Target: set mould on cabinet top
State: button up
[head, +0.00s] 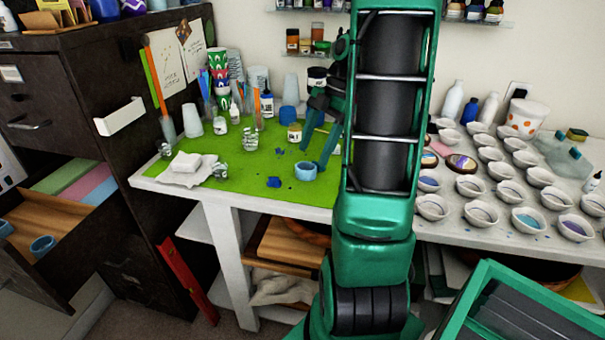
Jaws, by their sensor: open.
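A small light-blue round cup-like piece, which looks like the mould (305,171), sits on the green mat (240,183) near the table's front edge. My gripper (314,157) is open and empty, with its fingers pointing down just above and behind the mould. The fingers look apart from it, though the exact gap is hard to tell. My arm hides the mat's right side. The dark cabinet (90,75) stands at the left. Its top (58,38) shows at the upper left, with a wooden holder, blue containers and bottles on it.
A cabinet drawer (62,252) is pulled out at the lower left, with a similar blue piece (42,245) in it. Cups, bottles and brushes crowd the mat's back. Several white bowls (432,207) fill the table's right. A white bracket (119,116) juts from the cabinet side.

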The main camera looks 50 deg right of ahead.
aim_at(308, 163)
jog(key=x, duration=0.5)
jog(key=shift+w+a, duration=0.1)
jog(key=shift+w, duration=0.1)
jog(key=c, duration=1.2)
jog(key=shift+r, duration=0.1)
